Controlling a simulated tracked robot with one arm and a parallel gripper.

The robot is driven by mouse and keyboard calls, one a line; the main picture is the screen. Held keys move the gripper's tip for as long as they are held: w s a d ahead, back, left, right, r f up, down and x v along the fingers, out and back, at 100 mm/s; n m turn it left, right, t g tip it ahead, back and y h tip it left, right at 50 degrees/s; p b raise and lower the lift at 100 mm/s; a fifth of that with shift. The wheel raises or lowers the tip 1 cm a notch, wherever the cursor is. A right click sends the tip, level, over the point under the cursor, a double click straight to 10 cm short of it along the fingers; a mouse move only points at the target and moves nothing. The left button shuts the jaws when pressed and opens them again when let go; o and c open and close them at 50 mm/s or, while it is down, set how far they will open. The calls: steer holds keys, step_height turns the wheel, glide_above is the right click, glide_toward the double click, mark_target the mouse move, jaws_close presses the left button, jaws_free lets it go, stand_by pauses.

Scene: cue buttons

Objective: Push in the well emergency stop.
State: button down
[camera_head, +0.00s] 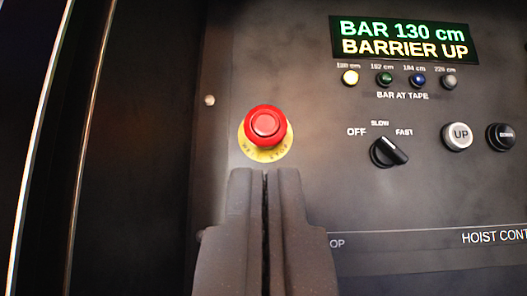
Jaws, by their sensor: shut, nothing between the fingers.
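The emergency stop is a red mushroom button (265,125) on a round yellow plate (265,153) at the left of a dark panel. The plate's lettering is partly hidden, and I read "WE" and "STOP" on it. My gripper (265,172) is shut and empty, its fingertips just below the button in the picture, close to the plate's lower edge. I cannot tell how far the tips are from the panel.
A display (403,40) reads "BAR 130 cm BARRIER UP", with several small lamps (384,79) below it. A rotary switch (388,151), a white UP button (457,137) and a black DOWN button (500,137) are to the right. A screw head (209,100) is left of the button.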

steer(key=shift+f, duration=0.55)
steer(key=shift+w, duration=0.1)
steer(key=b, duration=0.2)
glide_above(264, 112)
steer(key=s, duration=0.3)
step_height(264, 112, down, 7)
steer(key=shift+f, duration=0.1)
step_height(264, 112, down, 3)
steer(key=shift+w+f+b, duration=0.1)
steer(key=shift+b, duration=0.65)
steer(key=shift+f, duration=0.35)
